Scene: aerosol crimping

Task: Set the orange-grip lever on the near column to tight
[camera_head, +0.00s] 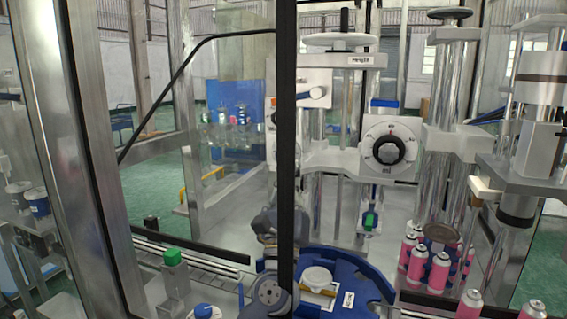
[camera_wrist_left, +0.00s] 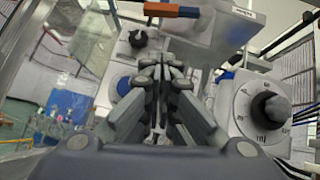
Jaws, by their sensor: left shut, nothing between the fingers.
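The orange-grip lever (camera_wrist_left: 172,10) shows at the top of the left wrist view as a roughly level orange bar with a blue part at one end. It is by a white housing of the column. In the head view the black post hides part of this area, and I cannot read the lever's setting. My left gripper (camera_wrist_left: 160,72) is shut and empty, its fingers together below the lever in the wrist view and apart from it. In the head view the dark left gripper (camera_head: 266,222) is partly behind the post. My right gripper is not in view.
A white dial (camera_head: 390,148) with a dark knob is right of the lever's column. A blue rotary plate (camera_head: 362,278) lies below. Pink cans (camera_head: 437,272) stand at the right. A black vertical post (camera_head: 286,160) crosses the head view. A green-topped block (camera_head: 173,258) stands lower left.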

